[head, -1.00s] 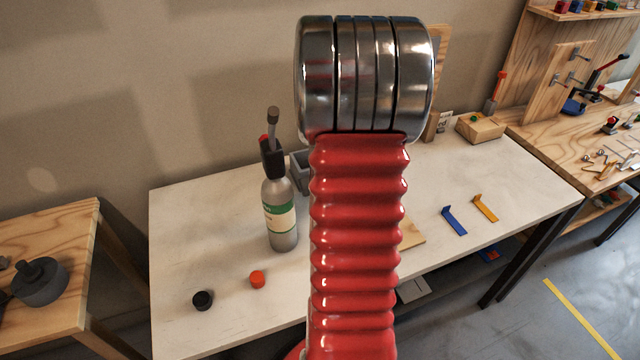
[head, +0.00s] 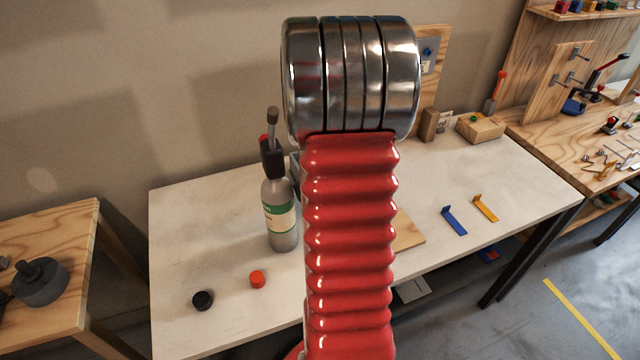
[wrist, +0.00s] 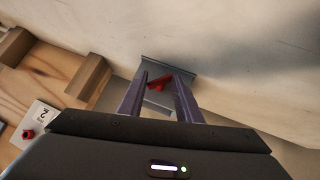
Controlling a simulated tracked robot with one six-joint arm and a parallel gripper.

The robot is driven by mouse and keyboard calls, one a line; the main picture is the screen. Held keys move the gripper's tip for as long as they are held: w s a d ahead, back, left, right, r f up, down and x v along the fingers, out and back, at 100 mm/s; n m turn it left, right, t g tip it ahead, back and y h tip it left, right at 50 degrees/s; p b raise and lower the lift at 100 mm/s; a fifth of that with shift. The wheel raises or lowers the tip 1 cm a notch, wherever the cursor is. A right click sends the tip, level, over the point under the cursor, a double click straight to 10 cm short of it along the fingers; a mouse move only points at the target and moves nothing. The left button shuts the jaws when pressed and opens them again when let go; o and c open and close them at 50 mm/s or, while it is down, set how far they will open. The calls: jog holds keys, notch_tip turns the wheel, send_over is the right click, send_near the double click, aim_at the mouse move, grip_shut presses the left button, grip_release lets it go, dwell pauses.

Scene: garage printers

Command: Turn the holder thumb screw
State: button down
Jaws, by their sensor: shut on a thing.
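In the wrist view, my gripper (wrist: 161,77) has its two dark fingers shut on a small red part, which looks like the thumb screw (wrist: 158,83). The red part sits between the fingertips, in front of a grey piece that looks like the holder (wrist: 168,64). The fingers and my gripper body hide much of the holder. How far the screw is turned cannot be told. In the head view my red arm stands in the middle and hides my gripper and the screw.
A grey bottle with a black top (head: 280,212) stands on the white table (head: 200,240). A black cap (head: 203,300), an orange cap (head: 257,279), a blue bracket (head: 454,220) and a yellow bracket (head: 485,208) lie there. A wooden board (head: 437,75) stands at the back.

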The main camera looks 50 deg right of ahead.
jog(key=c, duration=1.9)
grip_release()
jog(key=shift+s, duration=0.1)
jog(key=shift+s+a, duration=0.4)
jog(key=shift+s, duration=0.25)
jog(key=shift+s+a, duration=0.4)
jog(key=shift+s, duration=0.2)
jog(key=shift+w, duration=0.1)
jog(key=shift+w+d, duration=0.4)
jog(key=shift+w, duration=0.25)
jog(key=shift+w+d, duration=0.4)
jog(key=shift+w, duration=0.25)
jog(key=o, duration=0.5)
jog(key=shift+o, duration=0.2)
jog(key=shift+f, duration=0.1)
